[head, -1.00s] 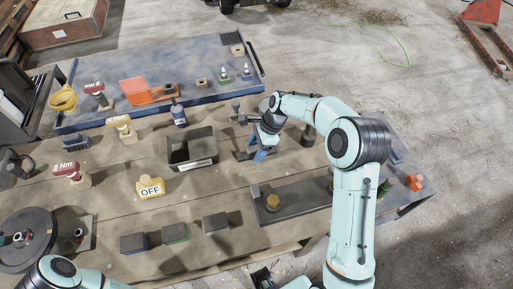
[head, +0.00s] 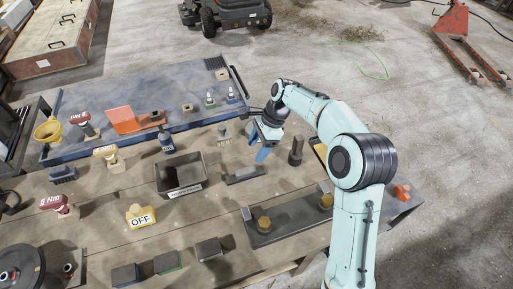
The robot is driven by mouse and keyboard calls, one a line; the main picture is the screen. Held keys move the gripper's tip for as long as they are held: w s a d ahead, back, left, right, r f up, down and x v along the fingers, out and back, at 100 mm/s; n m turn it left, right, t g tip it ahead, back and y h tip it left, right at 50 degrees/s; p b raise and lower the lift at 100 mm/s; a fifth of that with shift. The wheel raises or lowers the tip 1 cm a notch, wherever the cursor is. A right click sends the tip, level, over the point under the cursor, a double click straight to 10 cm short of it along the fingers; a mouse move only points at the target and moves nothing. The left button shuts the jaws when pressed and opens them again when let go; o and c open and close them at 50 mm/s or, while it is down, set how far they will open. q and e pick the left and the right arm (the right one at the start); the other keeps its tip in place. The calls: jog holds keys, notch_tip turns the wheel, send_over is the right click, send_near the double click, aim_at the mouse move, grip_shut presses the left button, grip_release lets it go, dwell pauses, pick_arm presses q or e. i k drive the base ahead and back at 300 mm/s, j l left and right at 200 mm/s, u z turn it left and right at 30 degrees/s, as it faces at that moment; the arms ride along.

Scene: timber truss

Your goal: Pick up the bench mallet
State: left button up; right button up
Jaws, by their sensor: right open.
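My right gripper (head: 262,155), with blue fingers, hangs above the far right part of the timber bench, open and empty. A dark upright piece (head: 296,151) stands just right of it, apart from the fingers; it may be the bench mallet, but I cannot tell for sure. A low grey block-like piece (head: 245,175) lies on the bench just below and left of the fingers in the picture. My left gripper is out of view.
A dark open bin (head: 181,180) stands left of the gripper. A dark tray (head: 285,222) with two yellowish-topped pieces lies nearer. A yellow OFF block (head: 140,216), several dark blocks and red-topped tools stand around. A blue board (head: 90,100) lies behind.

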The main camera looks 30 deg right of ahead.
aim_at(296, 155)
jog(key=k, duration=1.5)
